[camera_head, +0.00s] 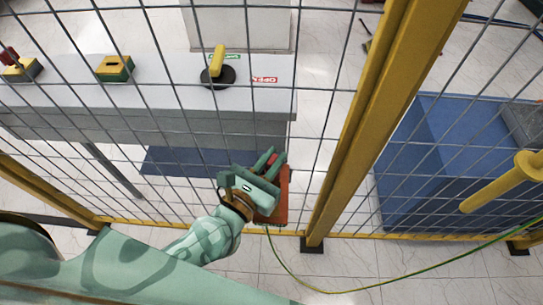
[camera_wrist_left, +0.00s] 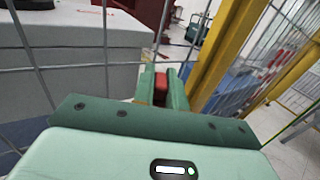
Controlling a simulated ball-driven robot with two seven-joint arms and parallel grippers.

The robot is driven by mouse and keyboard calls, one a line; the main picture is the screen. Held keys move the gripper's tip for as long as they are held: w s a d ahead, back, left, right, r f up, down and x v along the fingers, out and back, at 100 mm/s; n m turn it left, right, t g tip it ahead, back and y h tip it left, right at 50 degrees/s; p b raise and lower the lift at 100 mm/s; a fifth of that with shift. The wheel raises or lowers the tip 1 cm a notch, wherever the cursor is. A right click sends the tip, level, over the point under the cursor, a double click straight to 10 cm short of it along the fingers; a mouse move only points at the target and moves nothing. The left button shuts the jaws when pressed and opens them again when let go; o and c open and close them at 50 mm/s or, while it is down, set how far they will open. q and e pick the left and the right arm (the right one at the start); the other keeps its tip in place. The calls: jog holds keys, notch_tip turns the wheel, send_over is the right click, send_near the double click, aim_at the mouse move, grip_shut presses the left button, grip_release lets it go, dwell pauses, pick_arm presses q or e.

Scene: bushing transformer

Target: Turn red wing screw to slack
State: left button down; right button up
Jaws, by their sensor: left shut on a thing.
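My left gripper (camera_head: 272,160) reaches in from the lower left to the wire fence, beside the yellow post. Its two green fingers are shut on the red wing screw (camera_wrist_left: 161,88), which shows between the fingertips in the left wrist view. In the head view the gripper covers most of the screw. An orange-red block (camera_head: 280,208) lies behind and under the gripper, partly hidden by it. My right gripper is not in view.
The yellow fence post (camera_head: 352,135) stands close to the right of my left gripper. Behind the mesh is a grey table (camera_head: 160,92) with a yellow-handled switch (camera_head: 218,68) and smaller boxes. A green-yellow cable (camera_head: 345,291) runs along the floor. A blue box (camera_head: 440,150) stands at right.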

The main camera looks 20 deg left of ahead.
pick_arm(q)
jog(key=shift+n+y, duration=0.4)
jog(key=shift+y, duration=0.2)
dwell(0.8)
jog(key=c, duration=1.4)
grip_release()
jog(key=shift+c, duration=0.2)
jog(key=s+a+b, duration=0.1)
jog(key=s+a, duration=0.1)
jog(key=s, duration=1.4)
jog(key=shift+a, duration=0.3)
